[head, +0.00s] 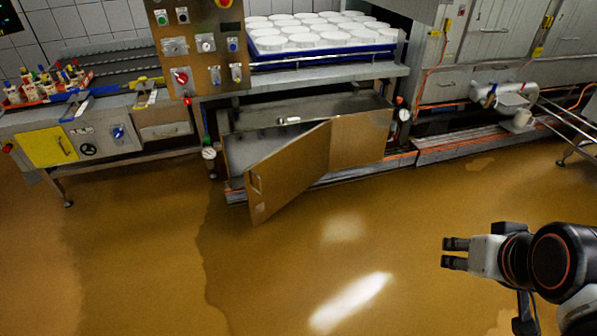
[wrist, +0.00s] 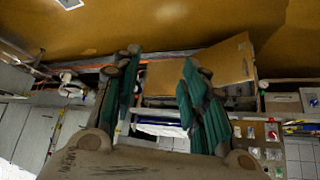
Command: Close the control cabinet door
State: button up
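The control cabinet (head: 237,150) sits low under the machine in the head view. Its left door (head: 285,172) stands open, swung out over the floor, with a small handle (head: 256,183) near its free edge. The cabinet's right door (head: 358,138) looks shut. Part of the grey interior shows behind the open door. My gripper (head: 455,253) is open and empty over the floor, well to the right of the door and apart from it. The wrist view is upside down; the open door (wrist: 232,60) shows beyond my spread green fingers (wrist: 160,98).
A control panel (head: 203,45) stands above the cabinet's left. A blue tray (head: 258,50) with many white moulds rests on the machine. Pressure gauges (head: 209,153) (head: 404,114) flank the cabinet. The floor (head: 340,250) before the door is clear. A metal frame stands at the far right.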

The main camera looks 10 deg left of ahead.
aim_at(275, 180)
jog(key=i+j, duration=0.5)
jog(key=j, duration=0.15)
jog(key=i+j, duration=0.55)
jog(key=j+z, duration=0.05)
